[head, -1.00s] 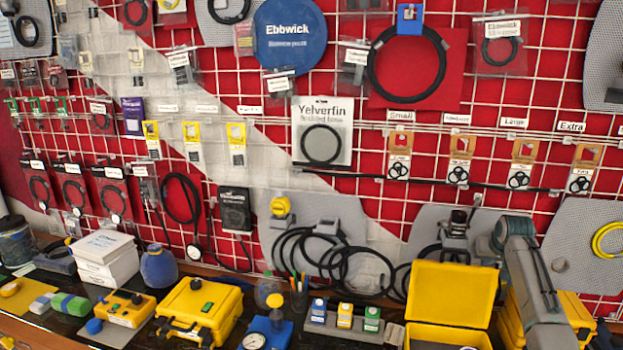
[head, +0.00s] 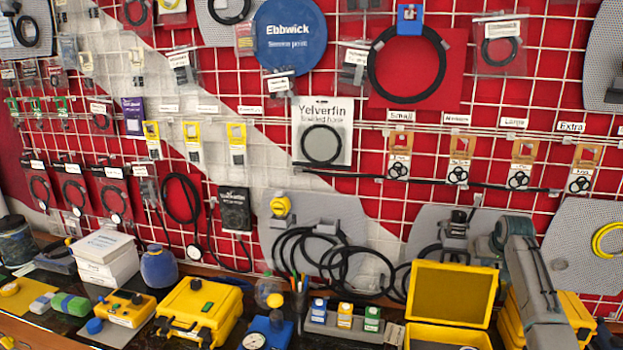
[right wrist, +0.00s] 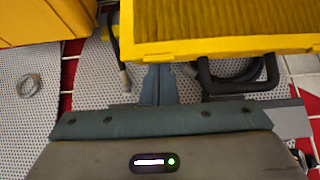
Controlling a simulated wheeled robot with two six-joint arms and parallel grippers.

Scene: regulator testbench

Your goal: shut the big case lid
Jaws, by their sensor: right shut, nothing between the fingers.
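The big case (head: 446,337) is yellow and stands open at the bottom edge of the head view, right of the middle. Its lid (head: 453,293) stands upright with the textured inner face towards me. In the right wrist view the lid (right wrist: 220,28) fills the upper right. My right gripper (head: 484,250) is at the lid's upper right corner, shut and empty. In the right wrist view its fingers (right wrist: 158,82) reach up to the lid's rim, and their tips seem partly hidden behind it. I cannot tell whether they touch. My left gripper is not in view.
Another yellow case (head: 567,318) stands right of the big case, behind my right forearm. A rack with small coloured boxes (head: 345,318) stands left of it. A closed yellow case (head: 200,308) is further left. Black hoses (head: 340,262) hang on the wall behind.

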